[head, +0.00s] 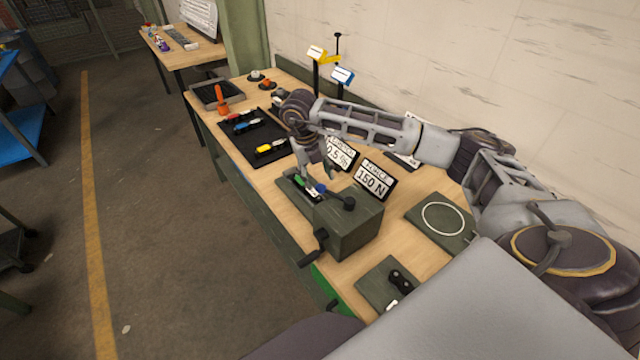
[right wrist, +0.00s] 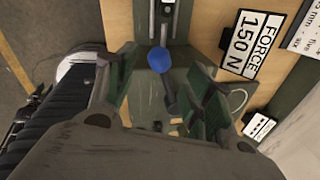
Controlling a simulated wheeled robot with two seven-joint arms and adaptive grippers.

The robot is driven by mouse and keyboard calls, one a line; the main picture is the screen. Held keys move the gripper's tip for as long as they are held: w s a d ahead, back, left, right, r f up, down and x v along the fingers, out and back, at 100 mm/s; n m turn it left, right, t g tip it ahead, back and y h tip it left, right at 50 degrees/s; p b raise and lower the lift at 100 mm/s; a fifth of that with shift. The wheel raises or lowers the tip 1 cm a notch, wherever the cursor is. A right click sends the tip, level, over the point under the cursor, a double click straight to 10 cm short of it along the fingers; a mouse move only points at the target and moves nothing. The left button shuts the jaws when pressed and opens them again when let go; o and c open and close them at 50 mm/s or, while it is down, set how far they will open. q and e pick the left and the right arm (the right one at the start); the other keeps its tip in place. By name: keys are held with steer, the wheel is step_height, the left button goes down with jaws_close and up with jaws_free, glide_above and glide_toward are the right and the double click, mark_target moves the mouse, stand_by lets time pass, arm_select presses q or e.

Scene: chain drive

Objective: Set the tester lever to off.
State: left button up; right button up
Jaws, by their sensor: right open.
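The tester is a dark green block (head: 358,232) on the workbench, with a long bed reaching away from it. Its lever has a blue knob (head: 320,188) on a dark rod that runs to a black round piece on the block. The blue knob (right wrist: 161,60) also shows in the right wrist view, between and just beyond the open fingers. My right gripper (head: 318,171) is open and empty, just above the bed by the knob. Its two fingers (right wrist: 160,88) stand apart on either side of the lever's rod. I cannot tell whether either touches it. My left gripper is out of view.
A crank handle (head: 312,252) sticks out of the block's front. A "FORCE 150 N" sign (head: 374,180) stands close behind the tester. A dark mat (head: 250,152) with tools lies further along the bench. A green plate with a white ring (head: 416,214) lies to the right.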

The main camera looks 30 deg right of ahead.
mark_target(320, 185)
steer(key=shift+s+d+f+p, duration=0.1)
steer(key=shift+d+f+p, duration=0.1)
steer(key=shift+f, duration=0.7)
steer(key=shift+w+d+f+p, duration=0.1)
steer(key=shift+d+f+p, duration=0.05)
steer(key=shift+f, duration=0.7)
steer(key=shift+s+d+f+p, duration=0.1)
steer(key=shift+d+f+p, duration=0.1)
steer(key=shift+f, duration=0.7)
